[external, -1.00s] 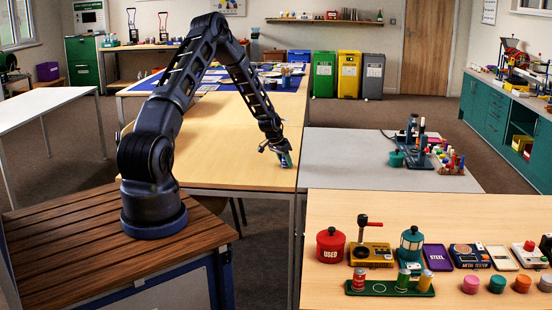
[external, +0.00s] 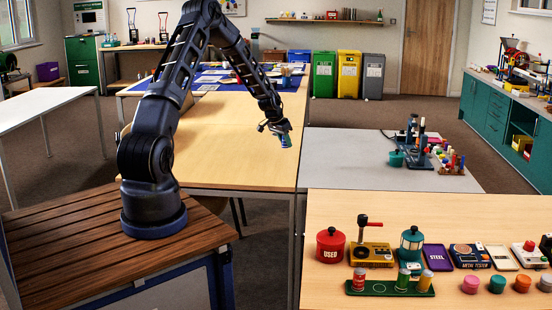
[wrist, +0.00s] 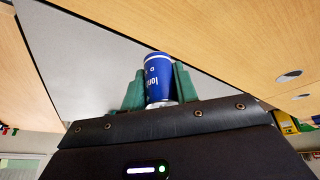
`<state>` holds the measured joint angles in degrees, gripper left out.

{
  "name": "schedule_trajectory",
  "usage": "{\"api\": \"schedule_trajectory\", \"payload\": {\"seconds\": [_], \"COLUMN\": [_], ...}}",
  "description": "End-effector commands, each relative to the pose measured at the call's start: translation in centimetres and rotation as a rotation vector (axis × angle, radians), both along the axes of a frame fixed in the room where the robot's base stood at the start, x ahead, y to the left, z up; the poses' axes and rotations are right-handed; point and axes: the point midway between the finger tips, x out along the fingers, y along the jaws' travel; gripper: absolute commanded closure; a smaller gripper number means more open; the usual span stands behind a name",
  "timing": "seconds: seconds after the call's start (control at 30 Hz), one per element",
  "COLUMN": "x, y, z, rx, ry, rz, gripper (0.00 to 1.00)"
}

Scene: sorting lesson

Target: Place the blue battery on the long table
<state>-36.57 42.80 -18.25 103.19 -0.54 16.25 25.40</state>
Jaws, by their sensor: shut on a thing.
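The blue battery (wrist: 158,78), with white lettering, is between the two green fingers of my gripper (wrist: 160,88) in the wrist view. My gripper is shut on it. In the external view my gripper (external: 281,131) is raised near the right edge of the long pale-wood table (external: 230,150), and the battery (external: 286,141) shows small at its tip. The battery appears clear of the table top; its exact height is hard to tell.
The near part of the long table is bare. A grey table (external: 350,165) with a device adjoins on the right. A front table (external: 450,210) holds a red pot (external: 330,245), testers and a green battery tray (external: 389,288). Coloured bins (external: 348,75) stand behind.

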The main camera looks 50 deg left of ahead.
Motion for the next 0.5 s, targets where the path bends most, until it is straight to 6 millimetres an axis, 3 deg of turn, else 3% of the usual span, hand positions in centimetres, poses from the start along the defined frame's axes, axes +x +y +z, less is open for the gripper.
{"api": "schedule_trajectory", "payload": {"seconds": [0.03,0.2,0.5], "x": [0.1,0.1,0.0], "y": [0.1,0.0,-0.1], "z": [1.6,5.6,9.9], "rx": [0.002,0.001,-0.001], "ry": [-0.003,-0.003,0.0], "rz": [0.0,0.0,0.0], "gripper": [1.0,1.0,1.0]}}
